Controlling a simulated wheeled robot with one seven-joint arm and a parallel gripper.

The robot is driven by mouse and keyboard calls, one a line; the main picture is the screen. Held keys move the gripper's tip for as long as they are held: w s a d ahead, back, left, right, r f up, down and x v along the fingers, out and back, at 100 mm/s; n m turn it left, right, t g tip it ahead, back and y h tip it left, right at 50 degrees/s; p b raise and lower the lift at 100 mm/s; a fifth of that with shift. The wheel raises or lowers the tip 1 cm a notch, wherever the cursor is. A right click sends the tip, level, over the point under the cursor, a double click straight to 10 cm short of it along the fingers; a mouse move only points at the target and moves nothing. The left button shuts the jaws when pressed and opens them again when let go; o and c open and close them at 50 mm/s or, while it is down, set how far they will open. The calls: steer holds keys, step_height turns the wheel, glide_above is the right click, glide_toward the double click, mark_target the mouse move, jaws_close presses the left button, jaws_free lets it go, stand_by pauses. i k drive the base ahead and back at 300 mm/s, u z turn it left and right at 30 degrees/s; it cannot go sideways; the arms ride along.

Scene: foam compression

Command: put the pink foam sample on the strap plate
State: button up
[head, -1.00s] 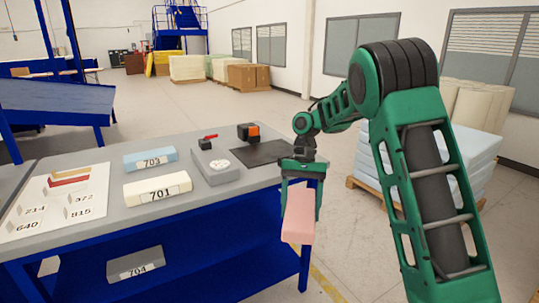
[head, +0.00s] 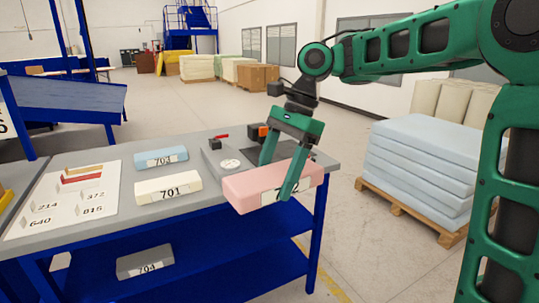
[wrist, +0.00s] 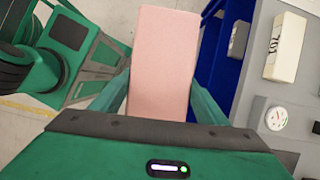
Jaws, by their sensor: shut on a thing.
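My gripper (head: 276,180) is shut on the pink foam sample (head: 243,190), one finger on each side. The sample is a long block with a label on its near face, partly covered by a finger. It is held roughly level at the table's front right edge, in front of the dark plate. In the wrist view the pink sample (wrist: 165,65) lies between the fingers, over the floor and the blue table frame. A dark flat plate (head: 286,150), perhaps the strap plate, lies at the table's right end, partly hidden behind the gripper.
On the grey table stand a grey gauge with a dial (head: 230,164), an orange and black tool (head: 257,132), a cream block 701 (head: 168,187) and a blue block 703 (head: 161,157). A grey block 704 (head: 145,261) lies on the lower shelf. Pale blue foam slabs (head: 420,160) stand on a pallet at right.

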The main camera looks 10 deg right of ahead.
mark_target(277, 152)
steer(key=i, duration=1.95)
steer(key=z, duration=0.05)
